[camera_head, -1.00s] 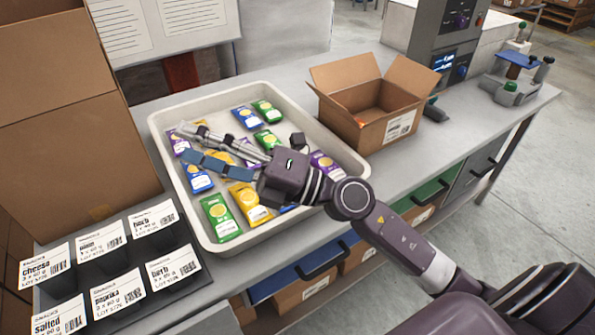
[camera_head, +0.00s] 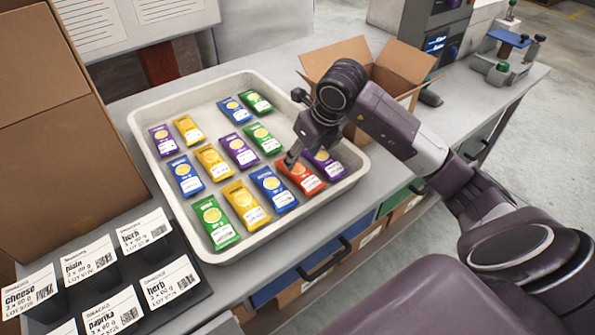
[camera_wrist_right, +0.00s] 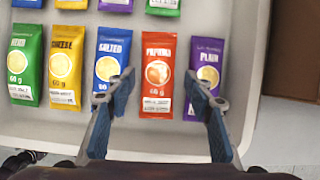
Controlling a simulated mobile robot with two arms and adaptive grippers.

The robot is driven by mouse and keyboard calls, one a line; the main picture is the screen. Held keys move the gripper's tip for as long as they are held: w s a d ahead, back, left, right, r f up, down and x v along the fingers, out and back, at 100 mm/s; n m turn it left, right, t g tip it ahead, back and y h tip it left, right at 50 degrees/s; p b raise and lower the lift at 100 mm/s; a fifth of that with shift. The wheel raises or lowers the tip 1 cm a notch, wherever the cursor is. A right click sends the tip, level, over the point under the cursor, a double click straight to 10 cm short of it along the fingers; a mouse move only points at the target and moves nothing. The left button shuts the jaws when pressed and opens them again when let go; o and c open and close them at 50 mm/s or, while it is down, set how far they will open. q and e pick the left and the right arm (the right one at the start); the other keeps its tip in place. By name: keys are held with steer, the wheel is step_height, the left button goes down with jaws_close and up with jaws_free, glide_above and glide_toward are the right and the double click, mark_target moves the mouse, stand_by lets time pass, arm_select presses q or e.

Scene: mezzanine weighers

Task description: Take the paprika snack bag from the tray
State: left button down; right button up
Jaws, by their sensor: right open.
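The paprika snack bag is red-orange (camera_head: 301,176) and lies flat in the front right part of the tray, between a blue bag and a purple one. In the right wrist view the paprika bag (camera_wrist_right: 158,75) shows its name and a round picture. The white tray (camera_head: 215,92) holds several bags in rows. My right gripper (camera_head: 291,161) is above the paprika bag, pointing down. In the wrist view its two blue fingers (camera_wrist_right: 161,82) are spread wide on either side of the bag, with nothing between them. My left gripper is not in view.
A blue salted bag (camera_wrist_right: 112,58) and a purple plain bag (camera_wrist_right: 203,76) lie close on either side. An open cardboard box (camera_head: 400,68) stands behind my right arm. Label stands (camera_head: 109,313) are at the lower left. The tray's left part has bare floor.

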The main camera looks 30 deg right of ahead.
mark_target(296, 166)
steer(key=p+x, duration=0.1)
steer(key=x, duration=0.4)
steer(key=shift+w+a+f+p, duration=0.2)
steer(key=shift+w+f+p, duration=0.05)
steer(key=shift+p, duration=0.15)
steer(key=shift+w+f, duration=0.1)
steer(key=shift+f, duration=0.25)
steer(key=shift+c, duration=0.4)
steer(key=c, duration=0.7)
steer(key=shift+r, duration=0.1)
steer(key=shift+c, duration=0.2)
